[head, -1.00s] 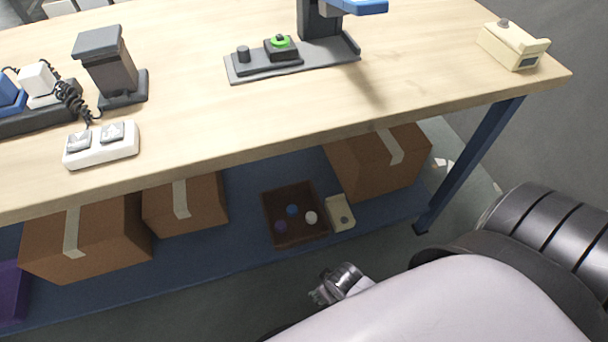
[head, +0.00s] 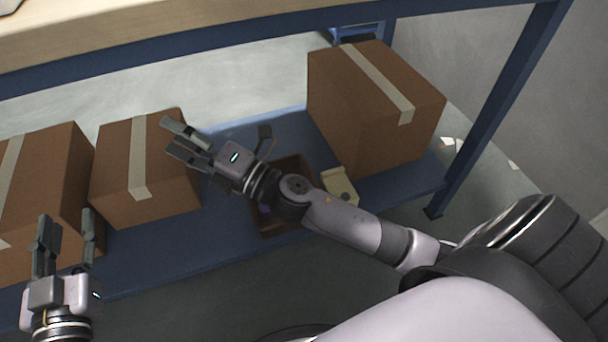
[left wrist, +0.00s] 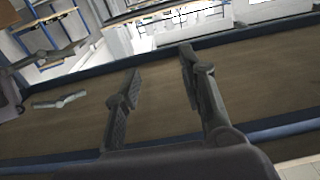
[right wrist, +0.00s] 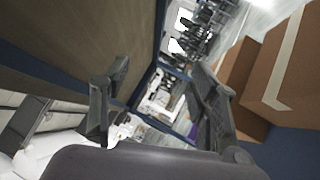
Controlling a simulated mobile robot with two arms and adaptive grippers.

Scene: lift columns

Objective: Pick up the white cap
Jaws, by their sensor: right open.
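The white cap is not visible now; my right arm covers most of the dark brown bin (head: 276,232) on the blue lower shelf. A bit of a purple item (head: 264,209) shows in that bin. My right gripper (head: 174,138) is open and empty, left of the bin and in front of a cardboard box; its spread fingers also show in the right wrist view (right wrist: 160,75). My left gripper (head: 67,230) is open and empty in front of the left box; its fingers also show apart in the left wrist view (left wrist: 158,68).
Cardboard boxes stand on the blue shelf (head: 150,248): one at left (head: 65,165), one at middle left (head: 165,180), a larger one at right (head: 365,115). A small cream box (head: 338,184) sits beside the bin. The wooden tabletop (head: 150,30) overhangs above; a blue leg (head: 500,110) stands right.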

